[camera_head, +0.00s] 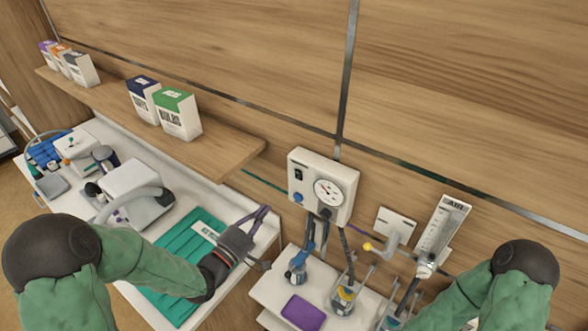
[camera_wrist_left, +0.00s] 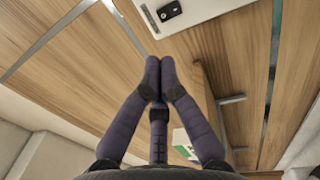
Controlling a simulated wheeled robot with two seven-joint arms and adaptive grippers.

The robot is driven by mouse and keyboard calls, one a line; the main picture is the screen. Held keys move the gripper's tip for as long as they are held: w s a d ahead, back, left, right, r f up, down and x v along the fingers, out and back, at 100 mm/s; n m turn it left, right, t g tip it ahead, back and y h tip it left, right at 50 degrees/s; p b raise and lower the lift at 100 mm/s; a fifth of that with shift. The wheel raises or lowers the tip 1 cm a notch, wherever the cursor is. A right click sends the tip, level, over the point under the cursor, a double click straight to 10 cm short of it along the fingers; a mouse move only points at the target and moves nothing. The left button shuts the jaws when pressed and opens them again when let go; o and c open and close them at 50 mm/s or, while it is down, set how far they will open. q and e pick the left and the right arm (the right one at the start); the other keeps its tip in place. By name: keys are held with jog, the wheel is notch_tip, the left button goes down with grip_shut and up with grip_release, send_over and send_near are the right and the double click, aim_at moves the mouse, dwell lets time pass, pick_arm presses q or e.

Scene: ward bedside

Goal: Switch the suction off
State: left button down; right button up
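The suction unit (camera_head: 322,188) is a white box on the wall with a round gauge. A black rocker switch (camera_head: 298,174) is on its left side and a blue knob (camera_head: 298,197) below that. My left gripper (camera_head: 265,209) is left of the unit and apart from it, with its fingers pointing up toward it. In the left wrist view its fingertips (camera_wrist_left: 160,68) are together with nothing seen between them. There a white panel with the black switch (camera_wrist_left: 170,11) shows beyond the tips. My right gripper is outside the frames; only my right arm shows.
Below the unit, a white shelf (camera_head: 268,290) holds bottles with tubes and a purple pad (camera_head: 304,312). A flowmeter (camera_head: 441,235) is on the wall at right. A wooden shelf (camera_head: 222,149) with boxes is at upper left. A green cloth (camera_head: 160,300) lies below my left arm.

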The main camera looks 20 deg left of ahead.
aim_at(298, 171)
pick_arm(q)
jog(key=shift+r, duration=0.1)
dwell(0.3)
jog(key=p+x, duration=0.4)
jog(key=x, duration=0.9)
jog(key=shift+w+d, duration=0.1)
jog(key=shift+w, duration=0.3)
jog(key=shift+r, duration=0.1)
jog(key=shift+w+d+b, duration=0.15)
jog(key=shift+w+b, duration=0.15)
jog(key=shift+b, duration=0.25)
jog(key=shift+r, duration=0.1)
